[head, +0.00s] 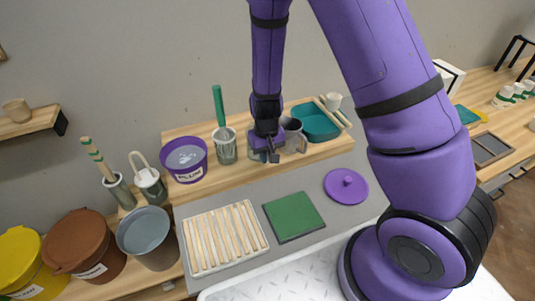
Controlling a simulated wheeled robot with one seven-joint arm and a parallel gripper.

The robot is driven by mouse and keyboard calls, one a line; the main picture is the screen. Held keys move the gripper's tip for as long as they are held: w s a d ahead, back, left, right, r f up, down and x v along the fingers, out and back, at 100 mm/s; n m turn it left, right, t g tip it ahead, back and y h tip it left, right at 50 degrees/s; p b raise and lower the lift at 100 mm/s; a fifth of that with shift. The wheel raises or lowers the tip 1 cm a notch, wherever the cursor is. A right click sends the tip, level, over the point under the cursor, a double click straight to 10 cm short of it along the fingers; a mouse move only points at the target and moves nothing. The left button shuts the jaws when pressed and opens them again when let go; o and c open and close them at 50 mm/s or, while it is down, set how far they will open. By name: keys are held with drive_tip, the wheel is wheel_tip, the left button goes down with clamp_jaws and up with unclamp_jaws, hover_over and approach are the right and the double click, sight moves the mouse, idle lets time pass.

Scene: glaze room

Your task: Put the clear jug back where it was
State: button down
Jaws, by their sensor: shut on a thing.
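The clear jug (256,155) is a small see-through vessel at the back of the worktop. It is mostly hidden behind my gripper (270,157), which points down from above and is shut on it. I cannot tell whether the jug touches the surface or is held slightly above it. A grey jug (292,134) with a handle on its right stands just right of my gripper, very close to it.
A teal basin (318,122) is to the right. In front are a green mat (293,216), a purple lid (346,186) and a slatted rack (222,236).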

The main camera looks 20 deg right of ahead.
drive_tip(key=c, duration=1.2)
unclamp_jaws()
drive_tip(key=shift+o, duration=0.2)
wheel_tip(320, 180, up, 12)
drive_tip(key=shift+r, duration=0.2)
drive_tip(key=s+d+r+t+y, duration=0.15)
drive_tip(key=s+r, duration=0.25)
drive_tip(key=r, duration=0.5)
drive_tip(key=s+d+r+t, duration=0.1)
drive_tip(key=s+d+r, duration=0.25)
drive_tip(key=r, duration=0.45)
drive_tip(key=s+d+r+t+h, duration=0.1)
drive_tip(key=s+d+r+t, duration=0.2)
drive_tip(key=s+r, duration=0.6)
drive_tip(key=shift+s+r, duration=0.3)
drive_tip(key=shift+s, duration=2.6)
drive_tip(key=shift+d+h, duration=0.1)
drive_tip(key=shift+h, duration=0.15)
